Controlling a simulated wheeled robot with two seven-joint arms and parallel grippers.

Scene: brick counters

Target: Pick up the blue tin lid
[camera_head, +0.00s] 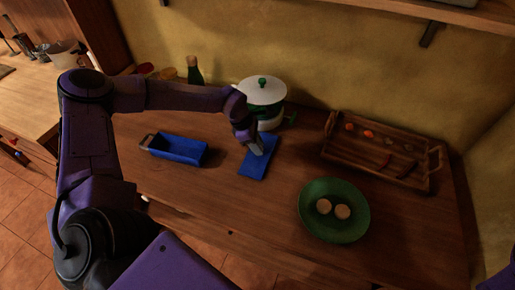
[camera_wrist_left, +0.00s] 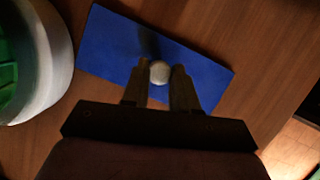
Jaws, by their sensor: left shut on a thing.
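The blue tin lid (camera_head: 254,166) is a flat blue rectangle on the wooden counter, in front of the white pot. In the left wrist view the lid (camera_wrist_left: 110,45) lies below my gripper, with a round pale knob at its middle. My left gripper (camera_head: 256,150) is over the lid, and in the left wrist view its two fingers (camera_wrist_left: 159,78) are on either side of the knob, shut on it. Whether the lid touches the counter or is slightly raised I cannot tell. The blue tin (camera_head: 178,149) stands to the left, open at the top. My right gripper is not in view.
A white pot (camera_head: 262,95) with green handles stands right behind the lid; its side shows close in the left wrist view (camera_wrist_left: 45,60). A green bowl (camera_head: 334,229) with two round brown items is at front right. A wooden tray (camera_head: 377,172) and a bottle (camera_head: 195,72) stand farther back.

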